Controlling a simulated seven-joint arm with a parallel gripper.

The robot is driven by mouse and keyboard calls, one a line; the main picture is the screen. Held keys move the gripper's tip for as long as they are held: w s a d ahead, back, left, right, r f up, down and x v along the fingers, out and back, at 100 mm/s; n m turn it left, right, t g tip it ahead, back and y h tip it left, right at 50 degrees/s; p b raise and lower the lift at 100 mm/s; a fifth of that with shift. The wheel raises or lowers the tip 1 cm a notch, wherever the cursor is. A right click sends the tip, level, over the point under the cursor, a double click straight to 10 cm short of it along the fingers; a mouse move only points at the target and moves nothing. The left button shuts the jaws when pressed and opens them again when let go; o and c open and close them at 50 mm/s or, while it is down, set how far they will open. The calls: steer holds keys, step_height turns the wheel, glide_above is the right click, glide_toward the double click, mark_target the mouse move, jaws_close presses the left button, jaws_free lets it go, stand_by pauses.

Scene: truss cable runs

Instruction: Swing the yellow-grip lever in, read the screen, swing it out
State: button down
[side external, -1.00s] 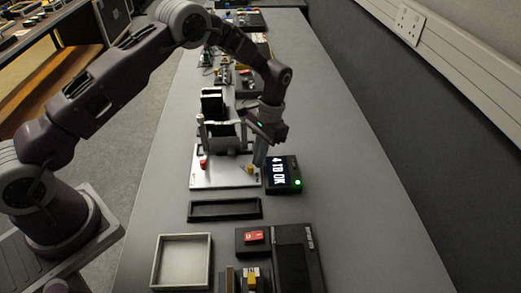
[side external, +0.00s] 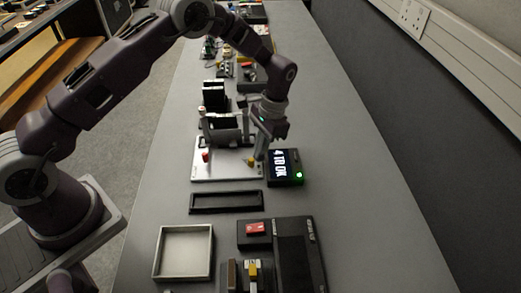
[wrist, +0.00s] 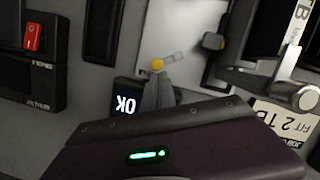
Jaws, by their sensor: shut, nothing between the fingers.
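The yellow-grip lever (side external: 251,161) is at the right end of the light plate (side external: 222,175). Its yellow knob (wrist: 157,65) shows just beyond my fingertips in the wrist view, with a short pale arm beside it. My gripper (side external: 260,157) is shut and empty, pointing down close beside the yellow knob; I cannot tell whether they touch. The screen (side external: 283,161) stands right of the plate and reads "4 TB OK", with a green light lit. In the wrist view the screen (wrist: 125,104) is partly hidden and only "OK" shows.
A red knob (side external: 205,156) sits on the plate's left part, with a dark upright holder (side external: 222,133) behind. In front are a dark shallow tray (side external: 226,209), a pale square tray (side external: 157,252) and a box with a red switch (side external: 256,229). The table right of the screen is clear.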

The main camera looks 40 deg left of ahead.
steer(key=m, duration=0.2)
steer(key=s+m, duration=0.1)
steer(key=m, duration=0.1)
steer(key=s+m+y, duration=0.1)
steer(key=shift+s+d+m+t, duration=0.2)
steer(key=shift+s+m+t, duration=0.05)
steer(key=shift+m+t, duration=0.15)
steer(key=m, duration=0.1)
steer(key=s+m, duration=0.1)
steer(key=shift+a+m, duration=0.1)
steer(key=shift+m, duration=0.2)
steer(key=m, duration=0.2)
steer(key=s+m+t, duration=0.1)
steer(key=shift+s+a+m+y, duration=0.15)
steer(key=shift+a+m+y, duration=0.2)
steer(key=shift+m+y, duration=0.05)
steer(key=shift+w+a, duration=0.45)
steer(key=shift+w, duration=0.25)
steer(key=v, duration=1)
steer(key=shift+s, duration=0.25)
